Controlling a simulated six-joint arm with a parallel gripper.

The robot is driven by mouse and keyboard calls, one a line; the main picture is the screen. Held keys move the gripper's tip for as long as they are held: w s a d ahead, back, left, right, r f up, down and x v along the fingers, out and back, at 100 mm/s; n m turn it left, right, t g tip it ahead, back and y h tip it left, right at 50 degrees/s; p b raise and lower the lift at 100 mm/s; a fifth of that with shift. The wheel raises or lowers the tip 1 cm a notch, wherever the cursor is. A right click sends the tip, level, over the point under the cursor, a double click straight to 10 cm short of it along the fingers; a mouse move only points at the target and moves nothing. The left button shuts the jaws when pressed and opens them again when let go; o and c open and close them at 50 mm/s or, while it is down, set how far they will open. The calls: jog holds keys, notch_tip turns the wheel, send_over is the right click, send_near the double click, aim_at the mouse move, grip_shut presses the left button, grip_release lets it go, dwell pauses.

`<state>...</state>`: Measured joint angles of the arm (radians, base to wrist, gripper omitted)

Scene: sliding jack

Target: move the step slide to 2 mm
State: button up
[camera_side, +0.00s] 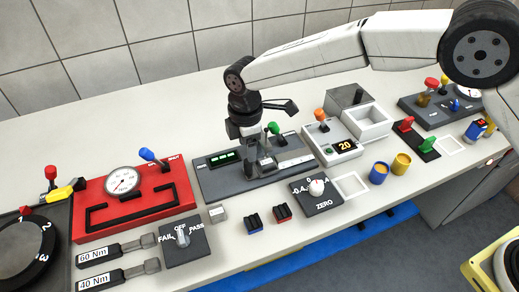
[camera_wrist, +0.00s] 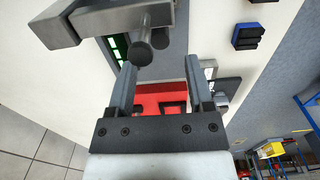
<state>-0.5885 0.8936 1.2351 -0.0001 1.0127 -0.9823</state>
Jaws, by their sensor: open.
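A dark grey panel (camera_side: 215,178) with a green-lit display (camera_side: 222,159) and a pale metal rail (camera_side: 294,161) lies mid-bench in the side view. A grey metal block, which may be the step slide, stands on it (camera_side: 267,167) below my gripper (camera_side: 257,148); I cannot read its scale or position. In the wrist view, my gripper (camera_wrist: 160,68) is open with its two fingers apart. A grey metal bar (camera_wrist: 100,20) with a round dark post (camera_wrist: 143,50) shows near the fingertips, its end lying between the finger lines. I cannot tell whether the fingers touch it.
A green knob (camera_side: 273,128) stands close behind my gripper. A red panel (camera_side: 150,205) with a dial is to the left. A box reading 20 (camera_side: 345,146) with an orange knob is to the right. Small dark blocks (camera_side: 254,222) and a ZERO dial (camera_side: 317,188) lie in front.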

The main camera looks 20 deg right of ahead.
aim_at(248, 164)
jog(key=shift+f, duration=3.4)
grip_shut()
